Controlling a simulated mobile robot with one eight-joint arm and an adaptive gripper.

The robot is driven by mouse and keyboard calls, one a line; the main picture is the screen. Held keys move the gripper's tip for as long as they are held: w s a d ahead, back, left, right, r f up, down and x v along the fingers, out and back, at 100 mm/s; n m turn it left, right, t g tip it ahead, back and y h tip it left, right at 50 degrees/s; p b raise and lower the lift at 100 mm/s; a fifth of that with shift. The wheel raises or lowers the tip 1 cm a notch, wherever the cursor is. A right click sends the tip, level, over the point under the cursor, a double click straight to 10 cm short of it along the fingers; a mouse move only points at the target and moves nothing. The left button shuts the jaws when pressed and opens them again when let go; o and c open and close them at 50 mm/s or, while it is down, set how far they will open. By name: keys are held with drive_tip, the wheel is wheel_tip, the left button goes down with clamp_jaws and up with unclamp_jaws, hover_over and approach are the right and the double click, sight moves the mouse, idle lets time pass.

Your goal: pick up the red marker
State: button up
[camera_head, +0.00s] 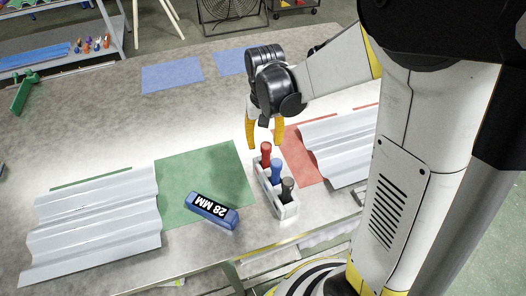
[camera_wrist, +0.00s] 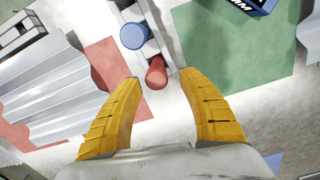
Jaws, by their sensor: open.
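The red marker (camera_head: 266,153) stands upright in a white holder (camera_head: 286,211), in line with a blue marker (camera_head: 277,171) and a black marker (camera_head: 288,189). In the head view it is the farthest of the three from the front edge. My gripper (camera_head: 264,146), with yellow fingers, is open and points down just above and behind the red marker. In the wrist view the red marker (camera_wrist: 156,74) lies between and slightly beyond the open fingertips (camera_wrist: 162,80), with the blue marker (camera_wrist: 134,36) farther up. The fingers appear apart from the red marker.
A blue block labelled 28 MM (camera_head: 211,210) lies partly on a green mat (camera_head: 200,170). Corrugated sheets lie at left (camera_head: 95,232) and right (camera_head: 340,148), the right one beside a red mat (camera_head: 300,158). Blue mats (camera_head: 172,75) lie at the back. The middle of the table is clear.

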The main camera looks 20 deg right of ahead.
sight(266, 156)
drive_tip(key=f+b, duration=0.1)
drive_tip(key=f, duration=0.1)
drive_tip(key=f+b, duration=0.1)
drive_tip(key=f, duration=0.2)
drive_tip(key=f+b, duration=0.1)
drive_tip(key=f, duration=0.1)
drive_tip(key=shift+d+f, duration=0.3)
drive_tip(key=shift+r, duration=0.1)
clamp_jaws()
